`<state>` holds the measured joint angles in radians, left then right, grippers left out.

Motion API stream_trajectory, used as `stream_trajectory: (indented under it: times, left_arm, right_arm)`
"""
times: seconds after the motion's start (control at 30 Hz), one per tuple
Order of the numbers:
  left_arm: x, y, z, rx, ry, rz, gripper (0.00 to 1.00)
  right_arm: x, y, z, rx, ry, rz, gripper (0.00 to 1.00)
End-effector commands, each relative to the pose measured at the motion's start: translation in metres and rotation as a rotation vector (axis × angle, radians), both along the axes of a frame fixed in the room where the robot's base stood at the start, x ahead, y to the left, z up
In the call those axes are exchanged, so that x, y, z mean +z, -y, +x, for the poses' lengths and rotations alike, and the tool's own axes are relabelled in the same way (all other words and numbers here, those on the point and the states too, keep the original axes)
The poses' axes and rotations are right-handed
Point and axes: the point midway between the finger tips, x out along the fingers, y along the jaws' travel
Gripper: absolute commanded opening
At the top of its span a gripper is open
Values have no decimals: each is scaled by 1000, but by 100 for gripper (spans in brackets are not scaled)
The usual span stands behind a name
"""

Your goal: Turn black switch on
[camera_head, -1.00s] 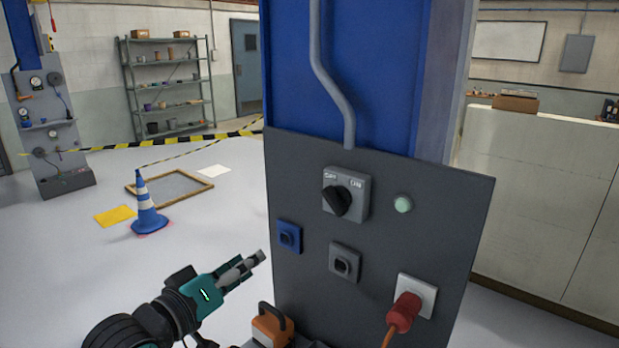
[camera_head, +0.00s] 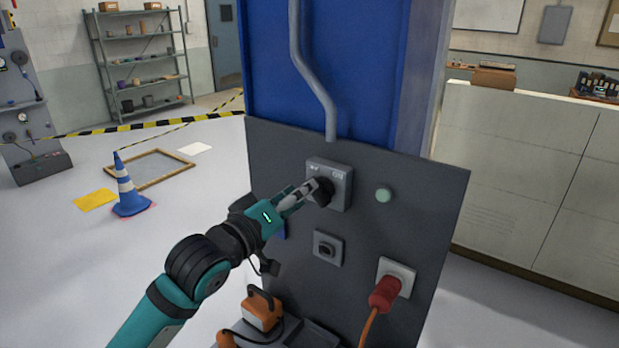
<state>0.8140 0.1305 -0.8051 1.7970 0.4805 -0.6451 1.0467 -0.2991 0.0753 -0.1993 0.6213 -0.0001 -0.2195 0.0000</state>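The black switch (camera_head: 322,193) is a rotary knob on a grey box (camera_head: 343,184) labelled OFF at left and ON at right, on the dark panel. My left gripper (camera_head: 311,188) is at the knob from the left, its fingertips overlapping the knob's left side in the picture. The fingers partly hide the knob and the OFF label, so its exact angle is hard to read. I cannot tell whether the fingers are closed on it. A pale green round lamp (camera_head: 383,195) sits right of the box. My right gripper is not in view.
Below the switch are a grey socket (camera_head: 328,246) and a red plug (camera_head: 384,294) in a white socket. My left arm covers most of a blue socket. An orange-handled item (camera_head: 261,311) stands below. A blue cone (camera_head: 128,188) is on the floor at left.

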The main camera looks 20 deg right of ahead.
Motion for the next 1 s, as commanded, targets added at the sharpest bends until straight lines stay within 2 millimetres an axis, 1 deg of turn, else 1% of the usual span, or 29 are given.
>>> stream_trajectory:
  times: [0.03,0.1,0.23,0.4,0.6,0.63,0.93,1.0]
  left_arm:
    - [3,8,6,0,0,2,40]
    - [2,15,12,1,0,1,40]
    - [1,25,19,0,0,0,40]
    - [0,29,23,1,0,1,40]
    - [0,30,23,0,1,1,40]
    - [0,30,23,0,1,1,39]
    - [0,29,23,0,1,1,0]
    - [0,29,23,0,1,1,0]
  right_arm:
    - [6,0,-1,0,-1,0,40]
    - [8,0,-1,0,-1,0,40]
    - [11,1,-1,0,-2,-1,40]
    - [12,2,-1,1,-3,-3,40]
    - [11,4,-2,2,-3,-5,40]
    - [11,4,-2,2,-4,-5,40]
    - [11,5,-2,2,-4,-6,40]
    - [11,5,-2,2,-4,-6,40]
